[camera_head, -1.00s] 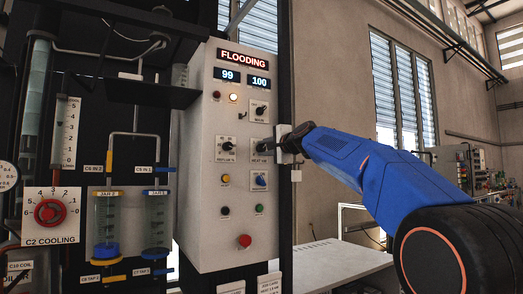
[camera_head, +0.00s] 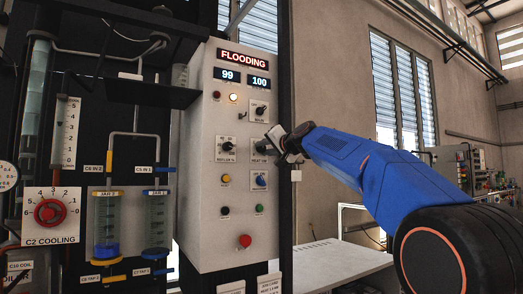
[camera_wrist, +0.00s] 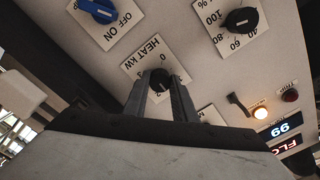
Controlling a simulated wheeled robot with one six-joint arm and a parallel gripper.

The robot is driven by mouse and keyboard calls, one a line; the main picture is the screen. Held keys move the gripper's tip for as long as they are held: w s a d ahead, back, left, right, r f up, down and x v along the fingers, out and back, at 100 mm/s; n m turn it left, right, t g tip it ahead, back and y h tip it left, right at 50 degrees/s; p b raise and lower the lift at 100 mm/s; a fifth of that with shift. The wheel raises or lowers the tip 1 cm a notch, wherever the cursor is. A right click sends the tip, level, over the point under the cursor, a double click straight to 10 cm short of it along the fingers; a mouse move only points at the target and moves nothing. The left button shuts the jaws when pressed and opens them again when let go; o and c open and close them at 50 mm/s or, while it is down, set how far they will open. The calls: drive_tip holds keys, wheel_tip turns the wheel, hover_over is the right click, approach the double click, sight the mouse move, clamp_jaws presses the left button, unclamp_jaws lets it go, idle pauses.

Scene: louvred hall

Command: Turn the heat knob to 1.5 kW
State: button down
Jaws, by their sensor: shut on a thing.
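The heat knob (camera_wrist: 162,80) is a small black dial on a white plate marked HEAT kW (camera_wrist: 145,55), upside down in the wrist view. My gripper (camera_wrist: 163,90) is shut on it, with one finger on each side. Which mark the knob points at is too small to read. In the head view my gripper (camera_head: 274,144) reaches the pale panel (camera_head: 205,150) from the right and partly hides the heat plate (camera_head: 260,147).
The reflux knob (camera_head: 226,146) is left of the heat plate and a mode knob (camera_head: 259,111) above. A blue switch (camera_head: 261,181) is below, with a red button (camera_head: 245,241) lower down. A red FLOODING sign (camera_head: 243,58) is lit above displays reading 99 and 100.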

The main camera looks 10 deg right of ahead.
drive_tip(key=shift+f, duration=0.15)
drive_tip(key=c, duration=1.4)
unclamp_jaws()
drive_tip(key=shift+o, duration=0.2)
drive_tip(key=shift+v, duration=3.5)
drive_tip(key=v, duration=1.7)
drive_tip(key=shift+s, duration=0.2)
